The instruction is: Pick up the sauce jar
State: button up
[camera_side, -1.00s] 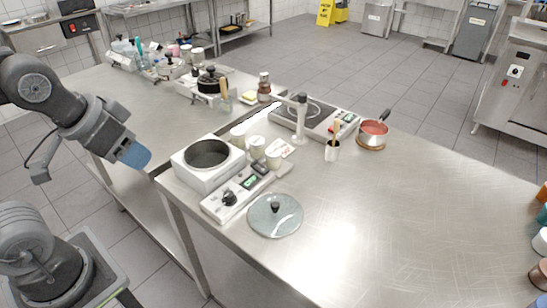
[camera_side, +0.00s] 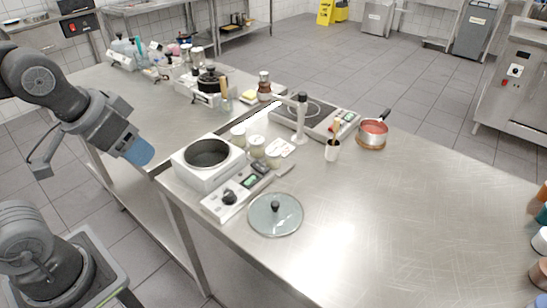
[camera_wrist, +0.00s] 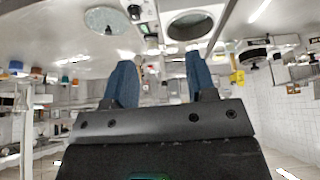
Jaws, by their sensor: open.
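A small jar with dark reddish-brown contents (camera_side: 264,88) stands upright near the back edge of the counter in the side view. It looks most like the sauce jar, but its label is too small to read. My gripper (camera_side: 138,152) has blue fingers and hangs left of the counter's near corner, well apart from the jar. In the wrist view my gripper (camera_wrist: 160,82) shows two blue fingers spread wide, with nothing held between them. I cannot make out the jar in the wrist view.
A white cooker with a round well (camera_side: 207,155) stands closest to my gripper, with a glass lid (camera_side: 275,215) beside it.

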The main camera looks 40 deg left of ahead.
jog(key=w+r+n+g, duration=0.1)
jog(key=w+r+n, duration=0.15)
jog(key=w, duration=0.45)
jog(key=n+g, duration=0.3)
jog(key=n, duration=0.1)
send_over(274, 151)
jog(key=s, duration=0.2)
notch_tip(274, 151, down, 7)
jog(key=shift+y, duration=0.4)
jog(key=f, duration=0.4)
jog(key=w+f, duration=0.1)
jog(key=f, duration=0.4)
jog(key=w+f, duration=0.1)
jog(key=f, duration=0.3)
jog(key=shift+a+f, duration=0.15)
jog(key=shift+f, duration=0.05)
jog(key=shift+c, duration=0.4)
jog(key=c, duration=0.5)
jog(key=shift+r, duration=0.1)
jog(key=shift+c, duration=0.2)
